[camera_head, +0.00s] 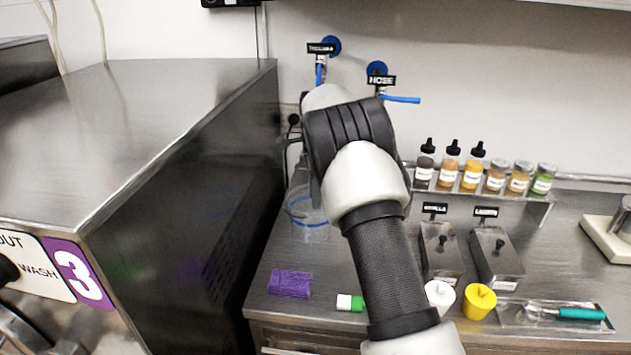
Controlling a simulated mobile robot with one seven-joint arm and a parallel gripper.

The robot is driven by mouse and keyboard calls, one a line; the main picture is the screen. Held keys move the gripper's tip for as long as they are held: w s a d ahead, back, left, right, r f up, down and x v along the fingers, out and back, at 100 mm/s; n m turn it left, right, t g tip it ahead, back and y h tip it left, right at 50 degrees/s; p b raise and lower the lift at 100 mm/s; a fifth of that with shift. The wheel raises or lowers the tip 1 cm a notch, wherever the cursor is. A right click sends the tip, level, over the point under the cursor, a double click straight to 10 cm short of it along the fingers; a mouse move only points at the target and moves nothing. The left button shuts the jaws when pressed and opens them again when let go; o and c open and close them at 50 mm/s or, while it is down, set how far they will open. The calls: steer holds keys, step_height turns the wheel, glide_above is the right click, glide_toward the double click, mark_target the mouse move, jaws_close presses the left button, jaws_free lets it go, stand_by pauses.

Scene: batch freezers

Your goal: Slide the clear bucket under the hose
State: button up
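The clear bucket (311,230) stands on the steel counter, close to the dark side of the machine on the left. It is see-through with a blue line around it, and my arm hides part of it. My arm reaches across the middle of the view. Only dark bits of my gripper (298,150) show beside the arm, above the bucket; its fingers are mostly hidden, and I cannot tell whether they touch the bucket.
A second labelled tap (321,70) is left of the hose. Bottles and jars (472,174) line a shelf on the right, above two steel bins (497,258). A purple cloth (290,283), a green-and-white item (350,303), white and yellow cups and a scoop tray (556,315) lie in front.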

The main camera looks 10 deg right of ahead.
mark_target(315, 228)
steer(key=f, duration=1.1)
steer(key=shift+w+f+p, duration=0.2)
steer(key=shift+w+p, duration=0.15)
steer(key=shift+w, duration=0.05)
jaws_close()
